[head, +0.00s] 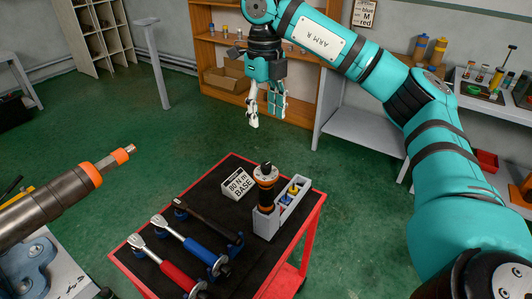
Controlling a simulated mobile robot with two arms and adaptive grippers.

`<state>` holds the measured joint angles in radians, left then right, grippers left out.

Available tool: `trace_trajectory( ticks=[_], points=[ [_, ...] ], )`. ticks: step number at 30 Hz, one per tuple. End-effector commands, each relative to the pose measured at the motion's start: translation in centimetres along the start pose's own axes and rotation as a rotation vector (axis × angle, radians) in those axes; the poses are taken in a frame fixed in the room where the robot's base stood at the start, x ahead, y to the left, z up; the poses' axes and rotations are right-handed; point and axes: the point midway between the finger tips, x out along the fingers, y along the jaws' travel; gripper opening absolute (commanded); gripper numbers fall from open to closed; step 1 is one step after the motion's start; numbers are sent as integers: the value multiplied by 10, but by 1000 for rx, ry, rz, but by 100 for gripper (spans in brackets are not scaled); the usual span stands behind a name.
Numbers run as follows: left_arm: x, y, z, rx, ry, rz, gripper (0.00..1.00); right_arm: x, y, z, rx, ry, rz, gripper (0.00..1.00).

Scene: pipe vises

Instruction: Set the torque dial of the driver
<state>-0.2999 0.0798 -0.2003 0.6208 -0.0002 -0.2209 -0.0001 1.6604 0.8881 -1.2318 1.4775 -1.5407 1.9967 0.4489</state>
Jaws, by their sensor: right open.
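The driver (266,190) is black with orange bands and stands upright in a grey holder (293,212) on the cart's black top. Its upper end, with a silvery collar and a dark knob, faces up; I cannot read any dial marks. My left gripper is not in view.
The red-edged cart (318,213) also carries red, blue and black-handled wrenches (190,245). A thick pipe with an orange ring (60,195) juts in from the left. A wooden shelf (212,58) and a grey bench (350,125) stand behind. Green floor is clear around the cart's far side.

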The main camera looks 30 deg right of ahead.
Motion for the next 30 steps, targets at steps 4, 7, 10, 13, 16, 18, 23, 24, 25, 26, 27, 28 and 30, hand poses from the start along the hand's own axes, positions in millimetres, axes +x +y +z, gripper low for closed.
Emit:
trace_trajectory(
  ticks=[4, 7, 10, 13, 16, 18, 23, 24, 25, 26, 27, 28, 30],
  points=[
    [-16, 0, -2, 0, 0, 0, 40, -14, 0, 1, -484, 6, 1, 51],
    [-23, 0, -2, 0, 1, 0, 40, -20, 0, 2, -810, 10, 4, 51],
    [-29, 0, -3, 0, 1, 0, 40, -25, 0, 3, -1097, 12, 8, 51],
    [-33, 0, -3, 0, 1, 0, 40, -28, 0, 3, -1317, 14, 11, 51],
    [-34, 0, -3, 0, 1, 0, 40, -29, 0, 4, -1458, 15, 13, 51],
    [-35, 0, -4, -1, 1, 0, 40, -29, 0, 4, -1513, 15, 14, 51],
    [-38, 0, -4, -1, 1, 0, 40, -19, -1, 3, -1544, 18, 16, 51],
    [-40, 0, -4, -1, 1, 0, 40, -14, -1, 3, -1543, 18, 16, 51],
    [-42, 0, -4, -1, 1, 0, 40, -9, -1, 3, -1542, 19, 16, 51],
    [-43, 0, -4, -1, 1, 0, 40, -4, -1, 2, -1542, 20, 17, 51],
    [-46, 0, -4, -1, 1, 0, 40, 4, -1, 2, -1541, 20, 18, 51],
    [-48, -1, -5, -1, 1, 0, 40, 10, -1, 2, -1540, 20, 18, 51],
    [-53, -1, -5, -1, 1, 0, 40, 25, -1, 1, -1541, 20, 19, 51]
  ],
)
